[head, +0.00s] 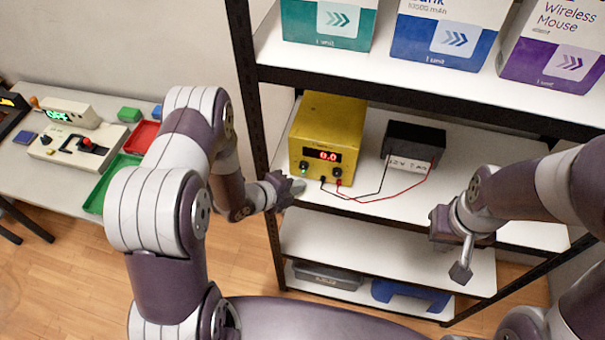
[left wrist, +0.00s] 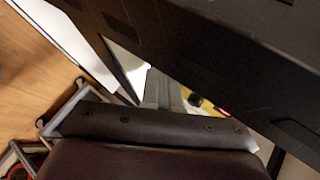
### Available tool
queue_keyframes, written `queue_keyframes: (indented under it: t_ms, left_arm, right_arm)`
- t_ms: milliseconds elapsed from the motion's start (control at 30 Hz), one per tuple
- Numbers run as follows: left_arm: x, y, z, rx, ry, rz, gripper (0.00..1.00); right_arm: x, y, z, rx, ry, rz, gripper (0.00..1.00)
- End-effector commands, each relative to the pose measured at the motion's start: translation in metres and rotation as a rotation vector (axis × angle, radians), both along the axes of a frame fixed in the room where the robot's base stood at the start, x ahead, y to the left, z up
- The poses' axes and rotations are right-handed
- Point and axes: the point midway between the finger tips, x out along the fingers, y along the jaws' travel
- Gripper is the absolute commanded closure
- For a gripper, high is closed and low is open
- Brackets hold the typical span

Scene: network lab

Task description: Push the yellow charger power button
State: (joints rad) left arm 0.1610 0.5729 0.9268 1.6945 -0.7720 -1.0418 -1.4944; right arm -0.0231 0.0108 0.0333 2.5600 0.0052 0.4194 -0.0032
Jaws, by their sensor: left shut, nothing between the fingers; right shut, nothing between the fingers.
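The yellow charger (head: 328,125) stands on the middle shelf, its front toward me. Its red display (head: 323,155) reads 0.0. A small green spot shows at the lower left of its front, beside a dark knob; I cannot tell clearly whether it is the button. My left gripper (head: 291,188) is shut and empty, just in front of and below the charger's lower left corner, apart from it as far as I can tell. In the left wrist view, a small yellow part of the charger (left wrist: 209,107) shows beside the fingers (left wrist: 166,92). My right gripper (head: 461,268) is shut and empty, in front of the shelves.
A black battery box (head: 412,145) stands right of the charger, joined to it by red and black wires. Product boxes (head: 447,30) fill the shelf above. A dark upright post (head: 258,110) borders the shelves at left. A side table holds red and green trays (head: 142,137).

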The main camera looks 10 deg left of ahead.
Motion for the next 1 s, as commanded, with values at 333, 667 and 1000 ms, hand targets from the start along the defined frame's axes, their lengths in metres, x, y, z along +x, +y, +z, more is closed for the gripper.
queue_keyframes:
  t_ms: [333,667,1000]
  left_arm:
    - [0.0,0.0,0.0,0.0,0.0,0.0,1.0]
    - [0.0019,-0.0001,-0.0006,0.001,0.0,-0.001,1.0]
    - [0.0085,-0.0005,0.0002,0.0,0.0,0.0,1.0]
  right_arm:
    - [0.0,0.0,0.0,0.0,0.0,0.0,1.0]
    - [0.0,0.0,-0.0016,0.0,0.0,0.0,1.0]
    - [0.0,0.0,-0.0041,0.0,0.0,0.0,1.0]
